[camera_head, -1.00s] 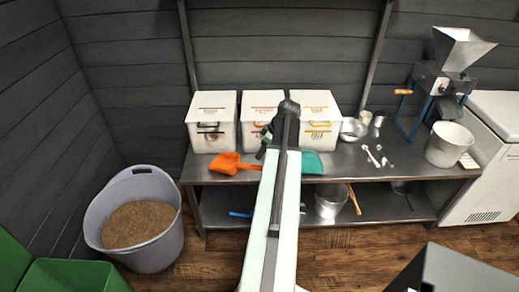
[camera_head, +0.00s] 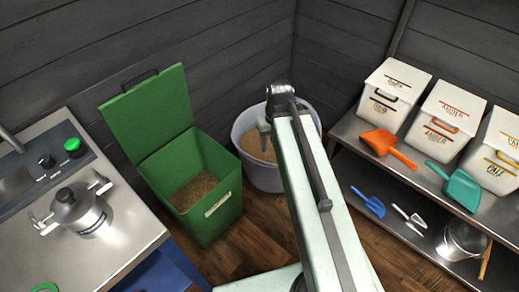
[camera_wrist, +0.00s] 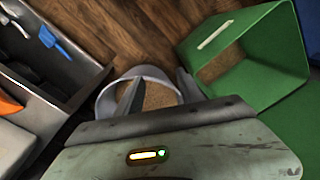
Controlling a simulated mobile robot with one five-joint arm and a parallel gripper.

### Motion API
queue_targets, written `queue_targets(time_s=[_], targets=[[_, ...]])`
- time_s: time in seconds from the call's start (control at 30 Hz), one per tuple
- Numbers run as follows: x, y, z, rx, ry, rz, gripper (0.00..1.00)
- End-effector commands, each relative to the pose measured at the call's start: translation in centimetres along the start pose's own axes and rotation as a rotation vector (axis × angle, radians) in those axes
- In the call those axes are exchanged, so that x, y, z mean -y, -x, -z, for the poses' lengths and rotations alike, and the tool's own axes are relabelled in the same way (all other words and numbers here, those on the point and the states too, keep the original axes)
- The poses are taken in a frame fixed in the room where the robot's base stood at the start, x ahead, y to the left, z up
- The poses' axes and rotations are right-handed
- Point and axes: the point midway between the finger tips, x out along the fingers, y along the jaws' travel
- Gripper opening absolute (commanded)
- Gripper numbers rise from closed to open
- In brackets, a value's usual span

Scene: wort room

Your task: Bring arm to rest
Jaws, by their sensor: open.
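My arm (camera_head: 318,190) reaches forward over the floor, raised, with its elbow near the picture's middle top. My gripper (camera_wrist: 157,90) is open in the wrist view, with two dark fingers apart and nothing seen between them. Below it is the grey tub (camera_wrist: 150,72) of brown grain, which also shows in the head view (camera_head: 243,125), partly hidden behind my arm.
A green bin (camera_head: 228,208) with its lid raised holds grain, left of my arm. A steel counter (camera_head: 130,232) with a lidded pot (camera_head: 82,208) stands at far left. A shelf bench (camera_head: 345,130) with white boxes (camera_head: 392,92) and scoops (camera_head: 384,143) is at right.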

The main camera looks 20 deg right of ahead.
Motion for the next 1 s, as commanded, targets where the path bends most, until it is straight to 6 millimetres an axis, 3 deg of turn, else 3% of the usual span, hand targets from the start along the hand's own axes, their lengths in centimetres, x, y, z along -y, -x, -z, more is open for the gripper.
queue_targets(time_s=[0.03,0.13,0.47,0.57,0.67,0.9,1.0], targets=[[2.5,-0.1,-0.6,0.008,0.002,-0.015,0.45],[5.1,-0.2,-1.0,0.015,-0.015,-0.036,0.45],[5.8,-0.2,-1.1,0.017,-0.026,-0.044,0.45],[5.8,0.9,-1.1,0.016,-0.026,-0.043,0.45],[5.9,3.7,-1.0,0.016,-0.025,-0.043,0.45],[6.3,13.4,-0.9,0.016,-0.025,-0.043,0.45],[6.4,15.3,-0.8,0.016,-0.025,-0.043,0.45]])
